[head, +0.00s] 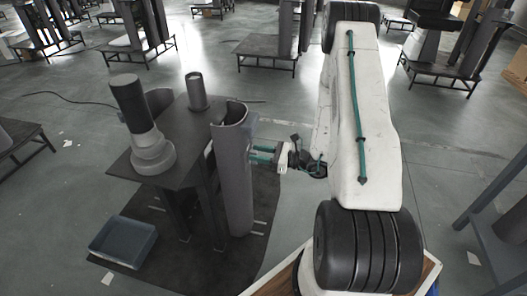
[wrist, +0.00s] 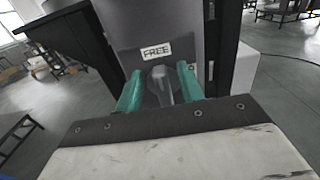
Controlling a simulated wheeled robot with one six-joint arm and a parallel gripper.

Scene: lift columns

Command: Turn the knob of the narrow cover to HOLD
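The narrow cover (head: 235,175) is a tall grey curved shell standing upright at the right side of the dark table. In the wrist view the cover (wrist: 155,25) fills the top middle and carries a white label (wrist: 156,51) reading FREE. Just below the label is a small grey knob (wrist: 161,84) with a bar-like grip. My gripper (head: 262,155) points left at the cover's side. In the wrist view its teal fingers (wrist: 160,82) stand on either side of the knob, open, with gaps showing. No HOLD label is visible; the fingers may hide part of the cover face.
The dark table (head: 185,125) bears a grey stepped column (head: 140,125) and a short cylinder (head: 198,92). A blue-grey bin (head: 124,242) sits on the floor mat at lower left. Other workstations stand farther back; open floor lies behind the table.

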